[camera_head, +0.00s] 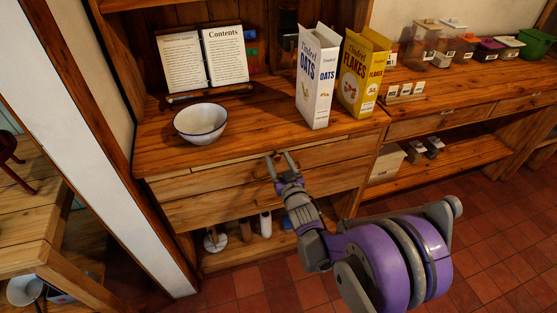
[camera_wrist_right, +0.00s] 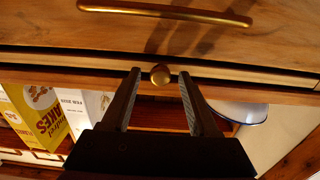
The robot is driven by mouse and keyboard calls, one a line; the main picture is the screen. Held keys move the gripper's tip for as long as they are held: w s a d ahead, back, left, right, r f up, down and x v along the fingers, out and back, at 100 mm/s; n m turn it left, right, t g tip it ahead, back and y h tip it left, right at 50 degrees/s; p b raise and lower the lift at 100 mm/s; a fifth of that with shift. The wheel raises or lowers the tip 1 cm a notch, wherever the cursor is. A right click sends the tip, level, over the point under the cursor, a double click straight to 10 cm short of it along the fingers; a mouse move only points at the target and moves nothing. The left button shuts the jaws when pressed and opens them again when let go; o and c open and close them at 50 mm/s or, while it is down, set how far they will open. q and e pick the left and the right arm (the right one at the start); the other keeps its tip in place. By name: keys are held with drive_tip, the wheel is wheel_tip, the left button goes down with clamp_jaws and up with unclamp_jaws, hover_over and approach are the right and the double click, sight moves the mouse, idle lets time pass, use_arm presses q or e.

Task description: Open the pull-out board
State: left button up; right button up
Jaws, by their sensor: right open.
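The pull-out board (camera_head: 235,158) shows as a thin wooden edge just under the worktop and looks about flush with the unit's front. In the right wrist view, which is upside down, its front edge (camera_wrist_right: 235,77) runs across the picture. A small round brass knob (camera_wrist_right: 160,75) sits on that edge. My right gripper (camera_head: 280,156) is at the front of the board, and in the wrist view its open fingers (camera_wrist_right: 159,73) stand one on each side of the knob, with gaps. The gripper hides part of the board in the head view. My left gripper is not in view.
A drawer with a brass bar handle (camera_wrist_right: 165,13) lies just below the board. On the worktop stand a white bowl (camera_head: 200,122), an oats box (camera_head: 317,80), a flakes box (camera_head: 361,75) and an open book (camera_head: 203,60). The tiled floor (camera_head: 490,230) in front is clear.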

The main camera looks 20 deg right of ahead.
drive_tip(key=shift+w, duration=0.1)
clamp_jaws()
idle(1.4)
